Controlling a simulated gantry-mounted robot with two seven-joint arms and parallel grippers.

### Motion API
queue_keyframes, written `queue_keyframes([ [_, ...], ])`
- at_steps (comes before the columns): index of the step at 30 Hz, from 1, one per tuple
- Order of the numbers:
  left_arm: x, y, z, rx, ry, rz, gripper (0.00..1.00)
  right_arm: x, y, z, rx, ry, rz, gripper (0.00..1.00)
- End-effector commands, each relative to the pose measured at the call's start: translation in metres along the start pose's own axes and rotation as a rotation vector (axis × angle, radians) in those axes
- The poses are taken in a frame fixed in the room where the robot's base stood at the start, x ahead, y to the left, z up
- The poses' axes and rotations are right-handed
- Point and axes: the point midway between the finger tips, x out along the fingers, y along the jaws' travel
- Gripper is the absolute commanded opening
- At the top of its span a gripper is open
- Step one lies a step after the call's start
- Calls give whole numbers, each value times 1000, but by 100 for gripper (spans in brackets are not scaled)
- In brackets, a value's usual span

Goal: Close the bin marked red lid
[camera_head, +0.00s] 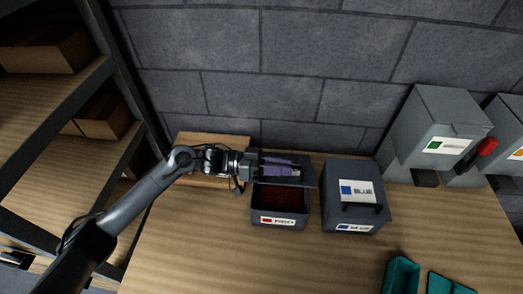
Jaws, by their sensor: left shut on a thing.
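The bin marked red (281,219) is a dark grey box with a red-square label on its front, standing on the wooden table. Its top is open and its dark reddish inside shows. Its dark lid (306,181) is raised at the back of the opening. My left gripper (284,169), with purple fingers, reaches in from the left above the bin's back edge and is shut on the lid; the fingers hide part of it and the exact grip. My right gripper is not in view.
A closed bin with blue labels (354,219) and a dark handle stands close to the right. Grey containers with green (439,125) and orange (517,153) labels stand further right. A teal open box (402,276) is at the front right. A brick wall is behind; the front left table is clear.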

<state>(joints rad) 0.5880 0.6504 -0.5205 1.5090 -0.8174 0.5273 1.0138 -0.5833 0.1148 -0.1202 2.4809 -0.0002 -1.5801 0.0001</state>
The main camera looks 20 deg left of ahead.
Motion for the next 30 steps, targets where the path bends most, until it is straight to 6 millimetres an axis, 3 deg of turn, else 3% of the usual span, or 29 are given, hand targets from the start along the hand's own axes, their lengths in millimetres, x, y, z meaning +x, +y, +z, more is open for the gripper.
queue_keyframes([
  [1,3,-2,18,32,-10,-5,0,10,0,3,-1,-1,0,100],
  [12,1,9,73,336,-10,-9,0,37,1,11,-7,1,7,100],
  [21,1,8,96,414,-6,-9,0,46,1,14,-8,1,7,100],
  [30,2,7,104,413,-4,-6,0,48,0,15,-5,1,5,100],
])
